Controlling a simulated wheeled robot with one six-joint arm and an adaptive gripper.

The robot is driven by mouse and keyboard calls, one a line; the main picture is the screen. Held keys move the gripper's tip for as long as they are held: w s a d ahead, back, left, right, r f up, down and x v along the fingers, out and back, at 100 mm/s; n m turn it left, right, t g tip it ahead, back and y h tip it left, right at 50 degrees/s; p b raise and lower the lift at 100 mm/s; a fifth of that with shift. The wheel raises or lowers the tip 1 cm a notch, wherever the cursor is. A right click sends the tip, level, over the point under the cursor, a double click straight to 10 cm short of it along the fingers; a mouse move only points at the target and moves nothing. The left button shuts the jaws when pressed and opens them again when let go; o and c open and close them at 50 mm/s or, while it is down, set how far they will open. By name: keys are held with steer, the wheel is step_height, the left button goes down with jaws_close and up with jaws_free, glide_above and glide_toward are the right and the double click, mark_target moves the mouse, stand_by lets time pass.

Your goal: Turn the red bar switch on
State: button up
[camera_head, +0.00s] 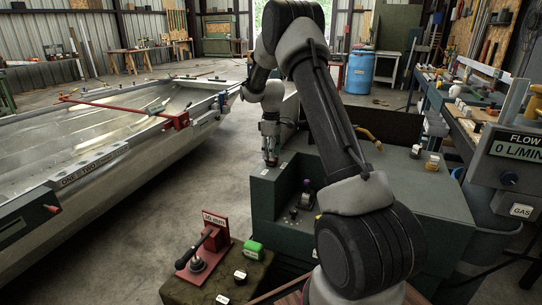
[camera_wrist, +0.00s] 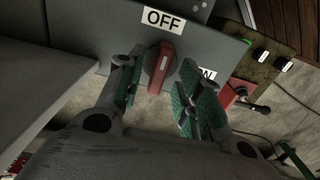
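The red bar switch (camera_wrist: 159,68) sits on a grey panel (camera_wrist: 88,32) in the wrist view. Its bar lies roughly lengthwise toward the white OFF label (camera_wrist: 164,19) above it. A second label, ending in N (camera_wrist: 208,73), is at its right, partly hidden by a finger. My gripper (camera_wrist: 163,84) is open, with one green-padded finger on each side of the bar and gaps showing between. In the head view my gripper (camera_head: 270,157) is low at the left part of the dark green machine (camera_head: 285,207); the switch cannot be made out clearly there.
The metal boat hull (camera_head: 105,140) is at left. A flow meter box (camera_head: 515,150) stands at right. Open floor lies between hull and machine.

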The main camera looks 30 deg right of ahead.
steer(key=shift+f, duration=0.75)
jaws_close()
